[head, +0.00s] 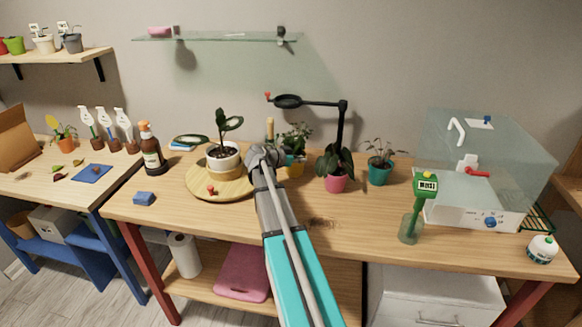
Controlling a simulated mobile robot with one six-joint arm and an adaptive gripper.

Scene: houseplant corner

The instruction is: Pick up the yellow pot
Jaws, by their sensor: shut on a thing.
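The yellow pot (296,169) with a leafy green plant (295,138) stands toward the back of the wooden table, near its middle. My arm reaches in from the front, and my gripper (277,156) is at the left side of the pot, covering part of it. My gripper is shut on the yellow pot, though the fingertips are mostly hidden behind the wrist. The pot looks upright; I cannot tell whether its base is clear of the table.
A white pot (223,159) stands on a round wooden board (205,183) to the left. A pink pot (337,181), a black lamp (341,125) and a teal pot (379,173) stand to the right. The table front right of my arm is mostly clear.

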